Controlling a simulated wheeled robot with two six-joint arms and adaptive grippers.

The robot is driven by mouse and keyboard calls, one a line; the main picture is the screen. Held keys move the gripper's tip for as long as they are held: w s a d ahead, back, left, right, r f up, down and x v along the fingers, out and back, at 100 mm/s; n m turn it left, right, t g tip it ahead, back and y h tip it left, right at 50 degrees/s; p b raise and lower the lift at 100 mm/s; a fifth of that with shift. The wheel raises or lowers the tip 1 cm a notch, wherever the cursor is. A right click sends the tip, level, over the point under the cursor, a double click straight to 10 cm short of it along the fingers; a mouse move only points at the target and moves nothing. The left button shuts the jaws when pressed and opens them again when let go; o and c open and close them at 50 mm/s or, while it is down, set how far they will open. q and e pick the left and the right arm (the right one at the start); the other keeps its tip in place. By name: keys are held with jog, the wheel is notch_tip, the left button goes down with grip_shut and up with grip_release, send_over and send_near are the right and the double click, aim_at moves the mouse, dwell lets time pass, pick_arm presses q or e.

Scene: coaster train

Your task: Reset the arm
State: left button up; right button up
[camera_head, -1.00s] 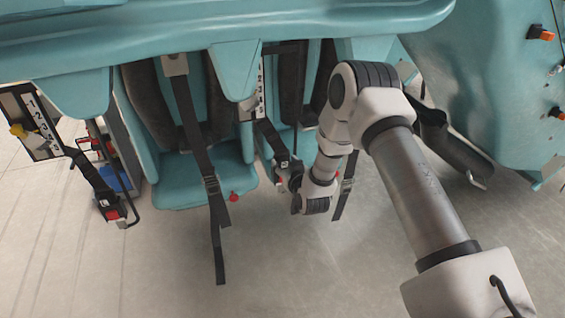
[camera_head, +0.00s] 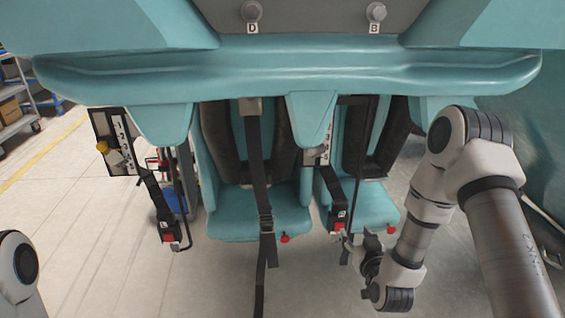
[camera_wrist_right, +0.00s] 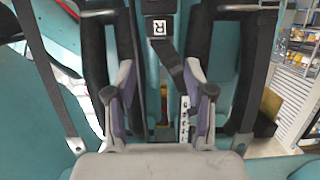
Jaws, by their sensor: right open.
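My right arm (camera_head: 475,170) comes in from the right in the head view and bends down in front of the teal seats. Its gripper (camera_head: 362,245) is low, beside the front edge of the right seat (camera_head: 362,205). In the right wrist view the two fingers of the right gripper (camera_wrist_right: 158,95) stand wide apart with nothing held between them. Behind them hang a dark strap and a white label with an upside-down R (camera_wrist_right: 158,28). Only a rounded link of my left arm (camera_head: 18,268) shows at the lower left; the left gripper is out of view.
A red-button buckle (camera_head: 339,226) hangs close to the right gripper. Black straps (camera_head: 260,180) hang before the left seat (camera_head: 245,213). A teal beam (camera_head: 290,80) crosses above. A numbered plate (camera_head: 117,140) stands left. Open floor (camera_head: 90,220) lies at the left.

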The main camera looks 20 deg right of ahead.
jog(key=s+a+f+n+g+y, duration=0.25)
jog(key=s+a+f, duration=0.35)
jog(key=f, duration=0.4)
jog(key=s+a+f+g, duration=0.3)
jog(key=s+f+g, duration=0.3)
jog(key=s, duration=0.5)
jog(key=s+a+f+g, duration=0.3)
jog(key=s+f+g, duration=0.2)
jog(key=s, duration=0.5)
notch_tip(320, 180, up, 16)
jog(key=s+g+p, duration=0.1)
jog(key=s+p, duration=0.1)
jog(key=p, duration=1.4)
jog(key=shift+s+y, duration=0.35)
jog(key=shift+y, duration=0.1)
jog(key=shift+a, duration=0.1)
